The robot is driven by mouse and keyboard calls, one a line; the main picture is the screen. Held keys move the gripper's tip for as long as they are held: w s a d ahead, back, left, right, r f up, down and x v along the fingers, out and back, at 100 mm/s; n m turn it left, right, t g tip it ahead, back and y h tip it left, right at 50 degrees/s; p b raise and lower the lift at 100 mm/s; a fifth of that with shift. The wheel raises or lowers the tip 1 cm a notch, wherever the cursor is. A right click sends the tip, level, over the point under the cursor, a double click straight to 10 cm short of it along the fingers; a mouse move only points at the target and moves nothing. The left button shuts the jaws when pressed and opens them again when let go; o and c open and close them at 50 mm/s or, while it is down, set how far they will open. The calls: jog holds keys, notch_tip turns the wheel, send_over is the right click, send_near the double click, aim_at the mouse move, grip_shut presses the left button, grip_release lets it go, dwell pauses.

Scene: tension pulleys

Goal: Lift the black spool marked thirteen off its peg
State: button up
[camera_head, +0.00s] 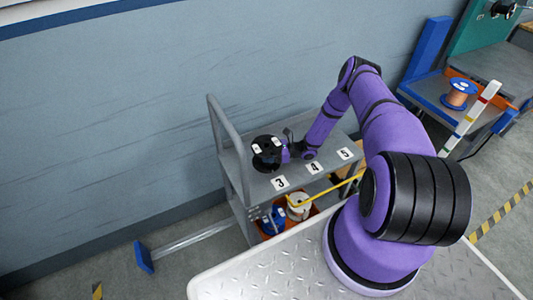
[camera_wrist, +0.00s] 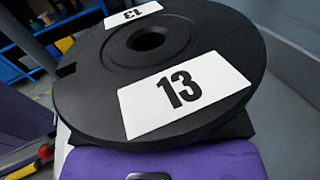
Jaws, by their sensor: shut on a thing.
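The black spool (camera_head: 265,154) is a thick round disc with white labels, above the left end of the grey cart's top shelf. In the wrist view the spool (camera_wrist: 95,85) fills the upper middle, slightly tilted, with 13 on its front label. Its centre hole is dark and no peg shows through it. My gripper (camera_head: 284,153) is shut on the spool from its right side in the head view. The fingertips are hidden under the spool in the wrist view. I cannot tell whether a peg is still beneath the spool.
The grey cart (camera_head: 243,150) has shelf labels 3, 4 and 5. An orange bin (camera_head: 262,234) on its lower level holds a blue spool (camera_head: 273,220) and a white spool (camera_head: 298,206). A copper spool (camera_head: 458,97) stands on the right bench. A striped pole (camera_head: 470,118) rises nearby.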

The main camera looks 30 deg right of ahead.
aim_at(272, 146)
jog(key=shift+r, duration=1.65)
dwell(0.9)
jog(key=shift+r, duration=1.6)
jog(key=shift+r, duration=0.2)
jog(key=shift+r, duration=1.55)
jog(key=shift+r, duration=0.2)
jog(key=shift+r, duration=1.45)
jog(key=shift+r, duration=2)
jog(key=shift+a, duration=0.1)
